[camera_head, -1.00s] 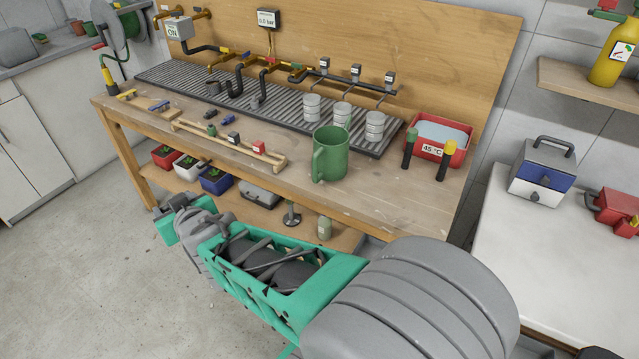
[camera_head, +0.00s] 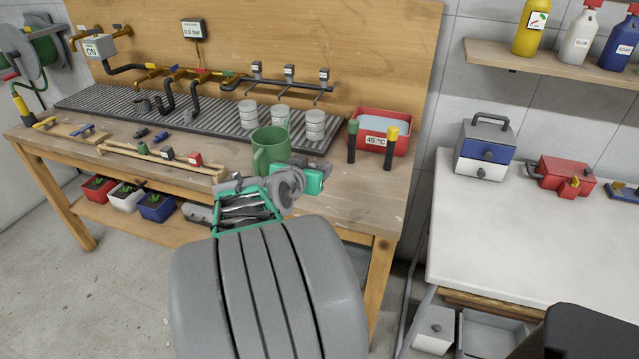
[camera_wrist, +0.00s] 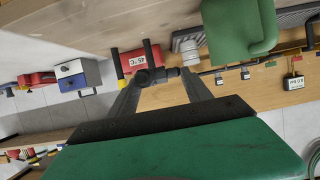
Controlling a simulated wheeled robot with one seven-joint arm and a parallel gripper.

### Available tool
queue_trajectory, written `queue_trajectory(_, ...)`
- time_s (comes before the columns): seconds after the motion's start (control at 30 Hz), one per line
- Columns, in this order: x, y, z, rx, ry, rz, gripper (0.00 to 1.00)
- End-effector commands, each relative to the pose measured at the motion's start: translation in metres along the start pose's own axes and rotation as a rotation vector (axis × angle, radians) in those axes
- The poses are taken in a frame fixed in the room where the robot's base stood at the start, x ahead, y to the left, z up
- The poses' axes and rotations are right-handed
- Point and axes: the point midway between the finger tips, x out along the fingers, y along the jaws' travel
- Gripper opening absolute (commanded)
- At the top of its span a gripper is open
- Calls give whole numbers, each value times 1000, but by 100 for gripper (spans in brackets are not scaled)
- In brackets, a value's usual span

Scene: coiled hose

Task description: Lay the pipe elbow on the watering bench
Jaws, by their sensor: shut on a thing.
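The pipe elbow (camera_wrist: 158,75) is a small dark grey piece between my fingertips in the wrist view. My gripper (camera_wrist: 160,80) is shut on it. In the wrist view, which looks upside down, the elbow appears in front of the red tub. I cannot tell its height above the bench top.
A green mug (camera_head: 268,150) stands close to my wrist. Behind are white cans (camera_head: 315,125) on a ribbed drain tray, and a red tub (camera_head: 385,130) marked 45 °C with two dark upright handles before it. The bench's front right corner is bare. A white table stands at right.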

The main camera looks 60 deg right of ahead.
Motion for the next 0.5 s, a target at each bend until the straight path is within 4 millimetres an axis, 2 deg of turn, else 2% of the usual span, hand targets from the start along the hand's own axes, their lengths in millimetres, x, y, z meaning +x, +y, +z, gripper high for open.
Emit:
queue_trajectory(0.03, 16, 0, 3, -3, -7, 6, 13)
queue_trajectory(0.23, 79, -10, 6, -3, -7, 3, 13)
queue_trajectory(0.3, 97, -12, 20, -4, -7, 2, 13)
queue_trajectory(0.4, 119, -16, 30, -3, -5, -1, 13)
queue_trajectory(0.5, 130, -18, 35, -3, -3, -2, 13)
